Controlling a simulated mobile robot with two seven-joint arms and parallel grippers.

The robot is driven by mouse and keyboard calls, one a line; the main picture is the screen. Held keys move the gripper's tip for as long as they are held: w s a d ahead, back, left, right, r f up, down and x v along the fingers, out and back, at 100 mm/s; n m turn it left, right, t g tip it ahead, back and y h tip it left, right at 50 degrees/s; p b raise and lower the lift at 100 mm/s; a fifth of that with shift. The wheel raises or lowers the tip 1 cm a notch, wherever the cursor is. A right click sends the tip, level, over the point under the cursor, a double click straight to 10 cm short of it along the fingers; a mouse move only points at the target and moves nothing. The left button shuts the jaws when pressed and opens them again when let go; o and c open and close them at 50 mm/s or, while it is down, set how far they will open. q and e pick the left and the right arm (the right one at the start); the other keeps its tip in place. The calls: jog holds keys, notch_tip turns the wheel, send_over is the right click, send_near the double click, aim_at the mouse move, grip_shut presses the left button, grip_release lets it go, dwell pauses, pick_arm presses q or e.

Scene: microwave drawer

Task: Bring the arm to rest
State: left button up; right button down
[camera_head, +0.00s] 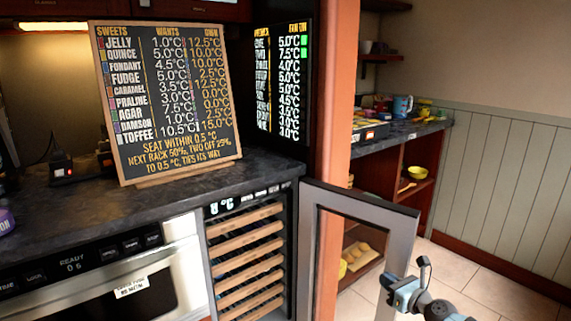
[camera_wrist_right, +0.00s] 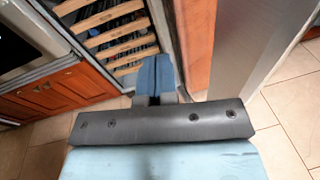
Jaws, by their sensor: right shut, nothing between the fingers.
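My right gripper (camera_head: 392,284) is at the lower right in the head view, close to the open glass door (camera_head: 402,232) of the rack cooler. I cannot tell whether it touches the door. In the right wrist view its blue fingers (camera_wrist_right: 155,72) are shut together with nothing between them. The cooler's wooden racks (camera_head: 245,262) show beyond the fingers, to the left in the wrist view. My left gripper is not in view.
An orange post (camera_head: 337,90) rises behind the open door. Tiled floor (camera_head: 505,290) is clear at the right.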

jog(key=s+a+m+y, duration=0.1)
jog(key=s+a+m, duration=0.4)
jog(key=s+m, duration=0.85)
jog(key=s+a+m, duration=0.4)
jog(key=s+m, duration=0.7)
jog(key=s, duration=0.6)
jog(key=s+a+r+m+g, duration=0.1)
jog(key=s+a+r+m, duration=0.1)
jog(key=s+r+m, duration=0.45)
jog(key=a+r+m+t, duration=0.3)
jog(key=a+m, duration=0.1)
jog(key=m, duration=0.2)
pick_arm(q)
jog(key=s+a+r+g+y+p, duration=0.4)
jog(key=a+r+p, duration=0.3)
jog(key=p, duration=2.8)
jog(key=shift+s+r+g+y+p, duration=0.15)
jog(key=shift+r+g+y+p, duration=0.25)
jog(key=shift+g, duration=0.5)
pick_arm(e)
jog(key=s+d+r+m+g+h, duration=0.1)
jog(key=s+d+r+g+h, duration=0.3)
jog(key=d+r+g+h, duration=0.1)
notch_tip(320, 180, up, 3)
jog(key=shift+s+d+r+g+h, duration=0.1)
jog(key=shift+s+d+g+h, duration=0.15)
jog(key=shift+d+h, duration=0.5)
